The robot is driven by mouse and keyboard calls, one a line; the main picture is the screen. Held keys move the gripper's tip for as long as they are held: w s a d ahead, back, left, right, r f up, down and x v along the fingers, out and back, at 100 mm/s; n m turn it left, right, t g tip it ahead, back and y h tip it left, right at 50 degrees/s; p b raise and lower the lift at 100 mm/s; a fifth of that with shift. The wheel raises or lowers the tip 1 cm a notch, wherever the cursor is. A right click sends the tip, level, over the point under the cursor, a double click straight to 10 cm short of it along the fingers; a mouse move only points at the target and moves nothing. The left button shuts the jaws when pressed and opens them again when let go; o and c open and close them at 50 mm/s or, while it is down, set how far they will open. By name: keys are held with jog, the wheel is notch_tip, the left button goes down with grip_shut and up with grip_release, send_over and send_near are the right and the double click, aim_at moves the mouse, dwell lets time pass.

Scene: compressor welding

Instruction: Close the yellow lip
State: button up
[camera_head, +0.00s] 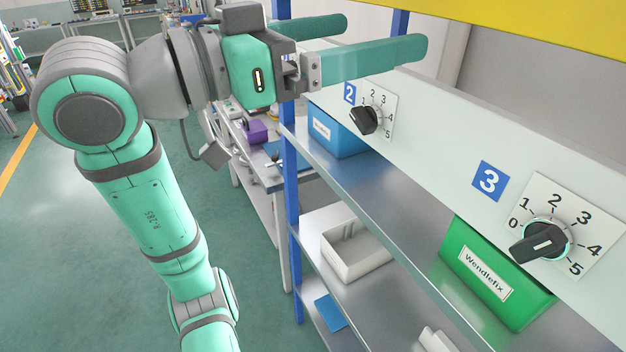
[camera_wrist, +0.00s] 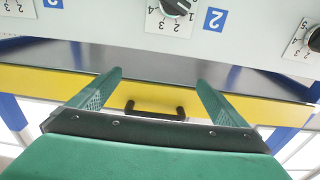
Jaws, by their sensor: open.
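The yellow lip (camera_head: 540,22) is at the upper right in the head view, above the pale knob panel, with an open recess between them. In the wrist view the yellow lip (camera_wrist: 60,83) is a long band across the picture, with a black handle (camera_wrist: 155,108) on it between my fingers. My gripper (camera_head: 377,36) is open and empty, its two teal fingers apart in front of the panel near the number 2 knob. The fingers of my gripper (camera_wrist: 160,80) also show in the wrist view. I cannot tell whether they touch the lip.
The knob panel has a number 2 knob (camera_head: 364,120) and a number 3 knob (camera_head: 540,241). Below are metal shelves with a blue bin (camera_head: 338,135), a green bin (camera_head: 490,277) and a white bin (camera_head: 352,250). A blue post (camera_head: 291,190) stands left of them.

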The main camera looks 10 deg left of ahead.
jog(key=shift+w+d+f+t+h, duration=0.45)
jog(key=shift+t+h, duration=0.35)
jog(key=shift+h, duration=0.35)
jog(key=shift+w+d+f+t+h, duration=0.2)
jog(key=shift+d+f+t+h, duration=0.25)
jog(key=shift+f+t+h, duration=0.5)
jog(key=shift+w+d+f+t+h, duration=0.35)
jog(key=shift+t+h, duration=0.3)
jog(key=shift+h, duration=0.65)
jog(key=v, duration=1)
jog(key=w+f+n+t+y, duration=0.2)
jog(key=f+n+t+y, duration=0.1)
jog(key=f+n+y, duration=0.2)
jog(key=w+a+f+n+t+y, duration=0.1)
jog(key=w+f+n+t+y, duration=0.2)
jog(key=f, duration=0.4)
jog(key=shift+w+a+f+n+t+y, duration=0.25)
jog(key=shift+w+f+n+t+y, duration=0.1)
jog(key=shift+n+y, duration=0.55)
